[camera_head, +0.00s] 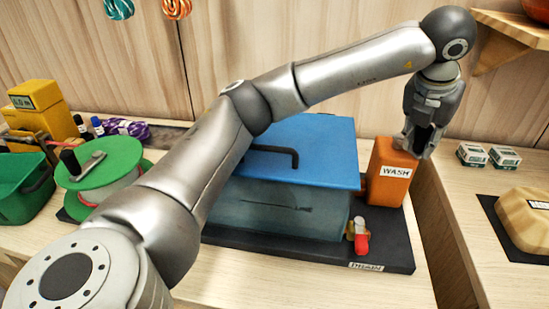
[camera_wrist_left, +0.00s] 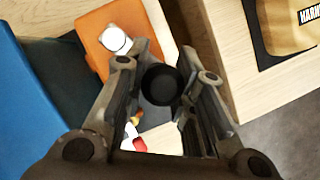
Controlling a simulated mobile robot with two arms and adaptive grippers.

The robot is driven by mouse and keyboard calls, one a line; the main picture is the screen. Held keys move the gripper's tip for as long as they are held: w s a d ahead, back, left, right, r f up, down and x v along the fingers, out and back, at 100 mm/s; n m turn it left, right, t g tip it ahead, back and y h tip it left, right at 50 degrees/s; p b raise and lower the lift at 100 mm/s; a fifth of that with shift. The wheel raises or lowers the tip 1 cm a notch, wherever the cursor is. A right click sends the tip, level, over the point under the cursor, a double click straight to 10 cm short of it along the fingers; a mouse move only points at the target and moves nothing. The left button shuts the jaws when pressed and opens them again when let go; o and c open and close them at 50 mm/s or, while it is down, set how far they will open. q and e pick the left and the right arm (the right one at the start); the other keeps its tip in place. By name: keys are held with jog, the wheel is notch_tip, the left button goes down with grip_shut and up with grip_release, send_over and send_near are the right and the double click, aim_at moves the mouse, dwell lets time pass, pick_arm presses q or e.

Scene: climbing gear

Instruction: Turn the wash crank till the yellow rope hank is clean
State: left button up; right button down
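The orange wash box (camera_head: 391,180), labelled WASH, stands at the right end of a tank (camera_head: 285,215) with a blue lid (camera_head: 310,140). My left gripper (camera_head: 418,148) is above the box's right side, pointing down. In the left wrist view the black knob (camera_wrist_left: 160,85) of the wash crank fills the gap between the fingers of my left gripper (camera_wrist_left: 166,75), which appear shut on it. A white round hub (camera_wrist_left: 115,40) shows on the orange box top. The tank walls are murky; I cannot make out the yellow rope hank inside. My right gripper is not in view.
A red-handled valve (camera_head: 360,238) sits at the tank's front right. A green reel (camera_head: 103,163) with its own crank and a green bin (camera_head: 22,187) are at the left. Small boxes (camera_head: 487,155) lie right of a gap between worktops. The front worktop is clear.

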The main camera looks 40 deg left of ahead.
pick_arm(q)
jog(key=o, duration=0.5)
jog(key=shift+c, duration=0.2)
jog(key=shift+r, duration=0.1)
jog(key=v, duration=1.1)
jog(key=shift+s+r, duration=0.25)
jog(key=shift+r, duration=0.1)
